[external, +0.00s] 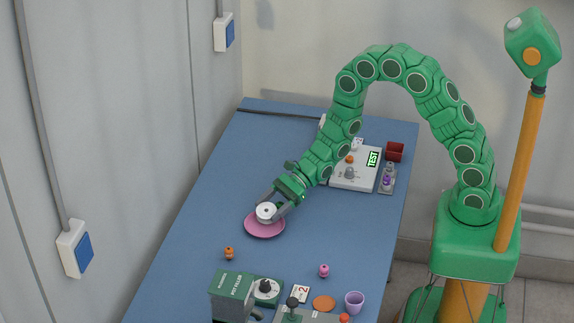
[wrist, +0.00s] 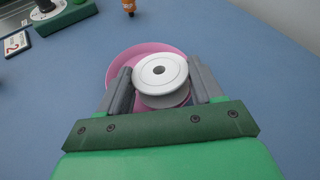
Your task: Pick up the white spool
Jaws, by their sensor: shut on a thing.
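The white spool (external: 266,211) is between the two grey fingers of my gripper (external: 272,207), at the pink saucer (external: 265,231) on the blue table. In the wrist view the spool (wrist: 160,72) shows its round white top with a dark centre hole. My gripper (wrist: 162,88) is shut on it, one finger on each side. The pink saucer (wrist: 118,66) shows behind and below the spool. I cannot tell whether the spool still touches the saucer.
An orange piece (external: 229,254) and a pink piece (external: 323,270) stand nearer the front. A green pot filler (external: 232,291), a dial box (external: 265,291) and a purple cup (external: 354,302) are at the front. A white TEST panel (external: 354,170) and red box (external: 395,151) stand farther back. Table left of the saucer is clear.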

